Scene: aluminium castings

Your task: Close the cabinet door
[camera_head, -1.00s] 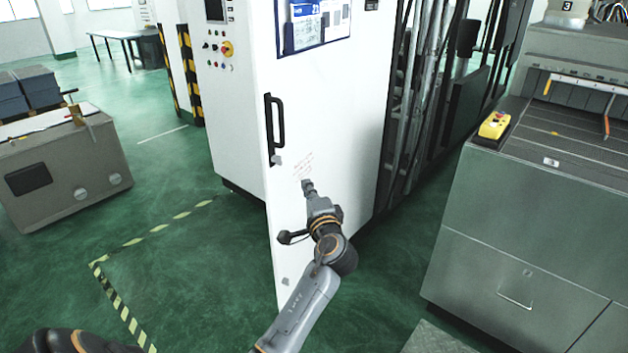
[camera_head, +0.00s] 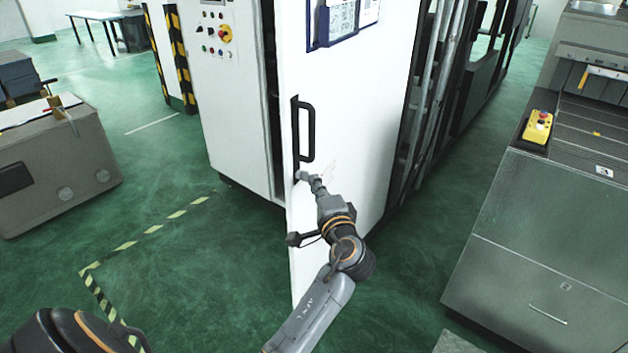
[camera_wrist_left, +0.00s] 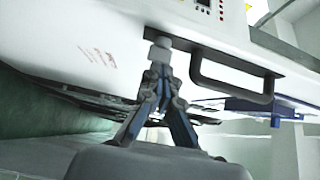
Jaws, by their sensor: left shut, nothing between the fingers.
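The white cabinet door (camera_head: 350,90) stands partly open in the head view, its free edge toward the left. A black handle (camera_head: 306,132) is near that edge, with a small grey knob (camera_head: 302,176) below it. My left gripper (camera_head: 316,182) is shut and empty at the door's outer face, close to the knob and below the handle. In the left wrist view the shut fingertips (camera_wrist_left: 160,68) are just by the knob (camera_wrist_left: 160,45), beside the handle (camera_wrist_left: 235,80); I cannot tell whether they touch. My right gripper is out of view.
The cabinet body (camera_head: 235,110) with its control buttons stands behind the door. A grey machine (camera_head: 545,240) with a yellow button box (camera_head: 538,127) is on the right. A grey bench (camera_head: 60,160) is at left. Green floor is clear between bench and cabinet.

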